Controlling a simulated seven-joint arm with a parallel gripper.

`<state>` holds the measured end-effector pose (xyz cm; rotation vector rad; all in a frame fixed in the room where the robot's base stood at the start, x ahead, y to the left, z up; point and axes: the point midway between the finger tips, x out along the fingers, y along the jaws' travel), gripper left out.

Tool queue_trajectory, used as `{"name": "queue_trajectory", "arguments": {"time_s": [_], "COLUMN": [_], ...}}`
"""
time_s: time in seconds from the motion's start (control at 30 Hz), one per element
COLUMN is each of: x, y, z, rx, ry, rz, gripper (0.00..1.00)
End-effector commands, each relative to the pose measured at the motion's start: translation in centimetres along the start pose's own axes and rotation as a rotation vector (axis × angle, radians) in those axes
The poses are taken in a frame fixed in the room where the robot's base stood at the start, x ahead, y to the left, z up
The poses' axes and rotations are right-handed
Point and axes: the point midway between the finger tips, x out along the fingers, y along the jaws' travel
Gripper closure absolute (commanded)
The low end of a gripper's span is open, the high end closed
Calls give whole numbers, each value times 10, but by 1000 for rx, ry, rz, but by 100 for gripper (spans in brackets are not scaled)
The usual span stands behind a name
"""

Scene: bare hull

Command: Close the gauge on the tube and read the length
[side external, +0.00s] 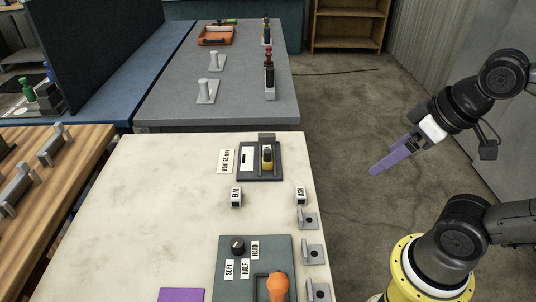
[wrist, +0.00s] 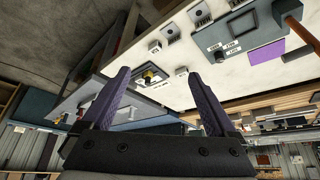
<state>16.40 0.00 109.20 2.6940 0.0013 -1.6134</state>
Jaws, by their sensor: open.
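I cannot make out the tube for certain or read a length. A white label (side external: 226,161) stands left of the plate. My gripper (side external: 383,160), with purple fingers, is open and empty in the air right of the table; the wrist view shows its fingers apart (wrist: 157,73).
Blocks marked ELM (side external: 236,197) and ASH (side external: 300,195) stand nearer. A grey panel (side external: 226,250) has a knob, SOFT, HALF and HARD labels and an orange-topped handle (side external: 277,286). Grey brackets (side external: 313,253) line the right edge. The table's left side is clear.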

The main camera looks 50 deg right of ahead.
Motion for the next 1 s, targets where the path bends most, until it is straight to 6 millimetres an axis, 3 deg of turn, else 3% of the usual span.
{"name": "queue_trajectory", "arguments": {"time_s": [0.03, 0.13, 0.17, 0.4, 0.57, 0.77, 1.0], "x": [0, -1, -5, -36, -38, -16, 48], "y": [0, 0, 0, 1, 3, 8, 16], "z": [0, 2, -1, -67, -119, -190, -259], "rx": [-9, -61, -88, -281, -387, -507, -607], "ry": [0, -14, -9, -5, -47, -126, -234], "rz": [0, -1, 0, 2, -4, -24, -62], "gripper": [18, 36, 38, 38, 38, 38, 38]}}
